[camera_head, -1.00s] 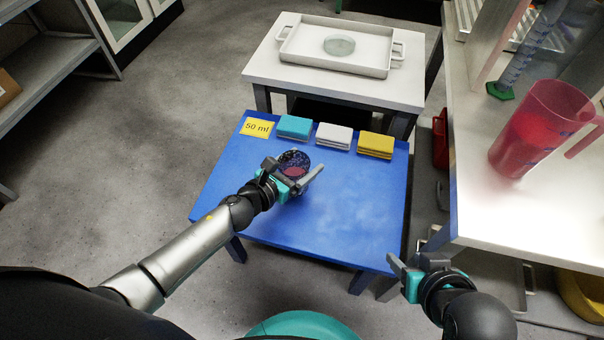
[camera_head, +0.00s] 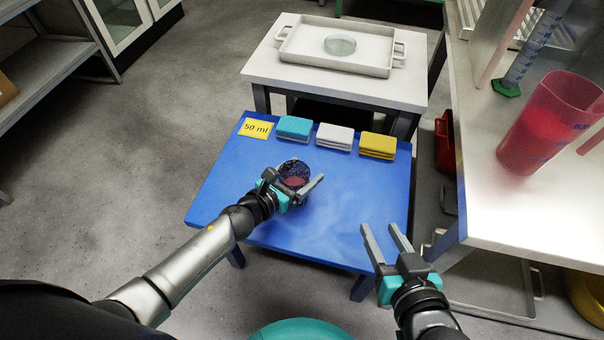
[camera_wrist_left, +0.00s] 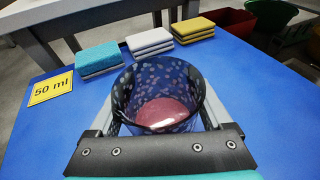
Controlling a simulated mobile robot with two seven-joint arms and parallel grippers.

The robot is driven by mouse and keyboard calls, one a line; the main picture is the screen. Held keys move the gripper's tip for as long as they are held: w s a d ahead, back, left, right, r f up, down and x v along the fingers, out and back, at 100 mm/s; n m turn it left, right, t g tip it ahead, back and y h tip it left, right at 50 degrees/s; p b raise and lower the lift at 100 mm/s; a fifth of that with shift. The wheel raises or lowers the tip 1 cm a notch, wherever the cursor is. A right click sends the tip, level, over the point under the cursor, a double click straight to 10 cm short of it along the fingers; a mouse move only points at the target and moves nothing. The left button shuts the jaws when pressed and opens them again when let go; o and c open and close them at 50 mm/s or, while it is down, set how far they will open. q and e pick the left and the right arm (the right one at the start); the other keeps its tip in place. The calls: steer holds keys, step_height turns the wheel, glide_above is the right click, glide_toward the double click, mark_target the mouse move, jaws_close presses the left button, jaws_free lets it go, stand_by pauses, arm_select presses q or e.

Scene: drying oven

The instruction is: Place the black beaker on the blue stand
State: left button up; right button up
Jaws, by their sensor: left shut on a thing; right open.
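The black beaker (camera_head: 294,173), dark and speckled with reddish contents, is at my left gripper (camera_head: 296,189). It also shows in the left wrist view (camera_wrist_left: 158,92), upright between the fingers of the left gripper, which is shut on it. The beaker is over the blue stand (camera_head: 225,185), a blue table; its base is hidden, so I cannot tell whether it touches the top. My right gripper (camera_head: 386,238) is open and empty at the stand's front right edge.
A yellow "50 ml" label (camera_head: 256,128) and folded blue (camera_head: 294,128), white (camera_head: 335,137) and yellow cloths (camera_head: 377,146) lie along the stand's back edge. Behind stands a white table with a tray (camera_head: 335,61). A red jug (camera_head: 545,120) is on the right bench. The stand's right half is clear.

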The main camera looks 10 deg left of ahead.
arm_select(q)
steer(key=shift+f, duration=0.1)
arm_select(e)
steer(key=shift+a, duration=0.15)
arm_select(q)
steer(key=shift+f, duration=0.15)
steer(key=o, duration=1.4)
arm_select(e)
steer(key=shift+a+r+t, duration=0.2)
steer(key=shift+t, duration=0.2)
